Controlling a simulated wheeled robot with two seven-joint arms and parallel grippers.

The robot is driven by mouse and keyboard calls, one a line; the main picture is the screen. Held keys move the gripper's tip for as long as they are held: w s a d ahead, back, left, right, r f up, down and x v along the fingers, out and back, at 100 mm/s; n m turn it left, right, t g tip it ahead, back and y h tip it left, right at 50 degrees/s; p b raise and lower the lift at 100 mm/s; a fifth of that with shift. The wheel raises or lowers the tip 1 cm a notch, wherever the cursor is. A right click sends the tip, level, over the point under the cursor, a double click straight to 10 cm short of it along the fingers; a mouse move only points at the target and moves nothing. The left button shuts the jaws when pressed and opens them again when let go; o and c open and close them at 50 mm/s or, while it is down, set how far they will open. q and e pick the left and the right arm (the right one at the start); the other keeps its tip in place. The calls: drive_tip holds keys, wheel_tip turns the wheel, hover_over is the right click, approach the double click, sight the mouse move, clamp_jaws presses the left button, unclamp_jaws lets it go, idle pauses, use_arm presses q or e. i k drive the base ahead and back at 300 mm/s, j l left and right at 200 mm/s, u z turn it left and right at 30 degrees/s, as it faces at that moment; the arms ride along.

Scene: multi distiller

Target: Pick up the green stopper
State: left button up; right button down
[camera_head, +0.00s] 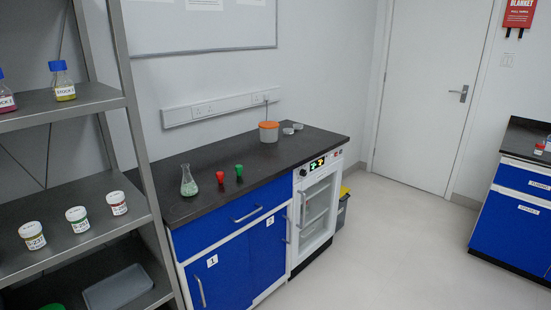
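The green stopper (239,171) stands on the black worktop (205,156) of the blue lab bench, near its front edge. A red stopper (219,178) stands just to its left. A clear conical flask (188,182) with pale contents stands further left on the same worktop. Neither of my grippers shows in the head view.
A grey metal shelf (70,190) with jars and blue-capped bottles stands at the near left. An orange-lidded container (268,131) and small dishes (292,128) sit toward the worktop's far end. Another blue bench (520,205) is at the right. The floor (400,240) between is clear.

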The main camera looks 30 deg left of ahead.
sight(239, 168)
drive_tip(key=i+l+u, duration=0.1)
drive_tip(key=i+u, duration=0.25)
drive_tip(key=i+l+u, duration=0.3)
drive_tip(key=i, duration=0.3)
drive_tip(key=i+l+u, duration=0.35)
drive_tip(key=i+j, duration=0.1)
